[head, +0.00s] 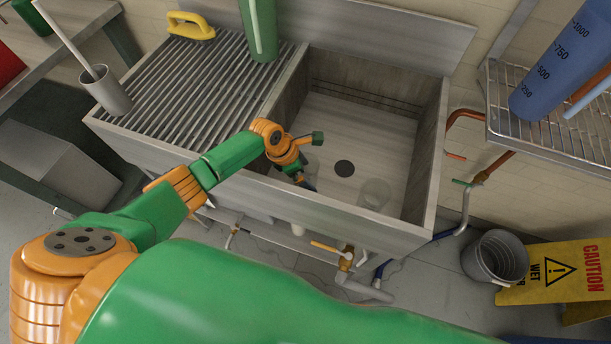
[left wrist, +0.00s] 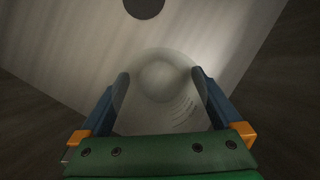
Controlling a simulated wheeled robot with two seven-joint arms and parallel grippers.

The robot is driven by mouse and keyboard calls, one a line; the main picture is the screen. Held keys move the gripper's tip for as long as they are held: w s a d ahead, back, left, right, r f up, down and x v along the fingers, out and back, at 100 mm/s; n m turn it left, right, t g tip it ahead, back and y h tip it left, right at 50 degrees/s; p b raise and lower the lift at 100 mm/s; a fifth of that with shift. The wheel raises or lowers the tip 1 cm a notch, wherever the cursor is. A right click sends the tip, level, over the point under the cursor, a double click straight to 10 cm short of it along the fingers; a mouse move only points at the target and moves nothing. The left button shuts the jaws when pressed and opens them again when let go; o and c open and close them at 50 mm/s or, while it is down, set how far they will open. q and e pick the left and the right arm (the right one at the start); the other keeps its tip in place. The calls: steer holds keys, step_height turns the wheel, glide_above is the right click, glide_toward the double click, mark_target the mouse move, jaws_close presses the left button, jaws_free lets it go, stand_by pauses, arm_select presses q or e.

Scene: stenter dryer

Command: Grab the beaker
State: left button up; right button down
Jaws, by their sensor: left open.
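A clear glass beaker (left wrist: 158,100) with graduation marks is between the two blue fingers of my left gripper (left wrist: 160,76) in the left wrist view. The fingers stand open on either side of it; I cannot tell whether they touch it. In the head view my left gripper (head: 309,182) reaches down into the sink basin, and a faint clear glass shape (head: 313,164) shows beside it. My right gripper is not in view.
The metal sink (head: 437,150) has high walls and a dark drain (head: 344,168). A ribbed drainboard (head: 190,85) lies left, with a grey cup (head: 110,95) and green container (head: 262,35). A blue graduated vessel (head: 560,65) stands on a wire shelf. The basin's back is clear.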

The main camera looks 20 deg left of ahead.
arm_select(q)
steer(key=shift+f, duration=0.25)
steer(key=c, duration=1.2)
